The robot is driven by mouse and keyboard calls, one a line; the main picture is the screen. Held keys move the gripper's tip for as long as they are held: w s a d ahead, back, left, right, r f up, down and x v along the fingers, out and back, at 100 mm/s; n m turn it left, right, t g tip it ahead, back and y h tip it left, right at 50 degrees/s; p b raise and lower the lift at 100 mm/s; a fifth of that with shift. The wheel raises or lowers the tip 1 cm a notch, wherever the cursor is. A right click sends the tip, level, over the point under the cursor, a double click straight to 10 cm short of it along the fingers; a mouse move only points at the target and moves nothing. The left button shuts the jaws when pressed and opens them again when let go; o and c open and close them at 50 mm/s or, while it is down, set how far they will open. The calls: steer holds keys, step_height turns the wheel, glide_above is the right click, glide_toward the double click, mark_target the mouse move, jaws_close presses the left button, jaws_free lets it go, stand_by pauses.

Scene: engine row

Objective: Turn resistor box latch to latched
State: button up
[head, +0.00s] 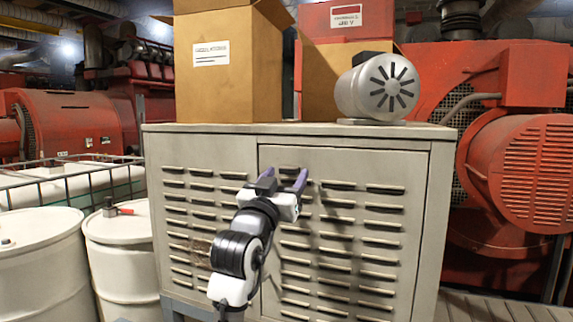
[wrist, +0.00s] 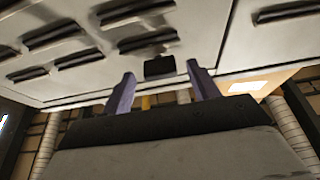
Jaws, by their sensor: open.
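The resistor box (head: 350,165) is a grey louvred metal cabinet with a door panel on its right part. My gripper (head: 287,171) is in front of the upper left of this door, with its two purple fingers apart and pointing at the panel. In the wrist view, a small black block (wrist: 160,66), which looks like the latch, shows on the panel near its edge. The open fingers (wrist: 160,76) lie to either side of it in that picture. I cannot tell whether they touch it or which way the latch is turned. Nothing is visibly held.
A cardboard box (head: 230,75) and a grey motor (head: 378,88) stand on the cabinet top. White drums (head: 120,250) and a wire cage stand at the left. Red machines (head: 525,165) stand at the right and behind. A slatted floor (head: 500,306) shows at the lower right.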

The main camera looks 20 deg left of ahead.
steer(key=shift+x, duration=0.8)
steer(key=c, duration=1)
steer(key=shift+a+f, duration=0.1)
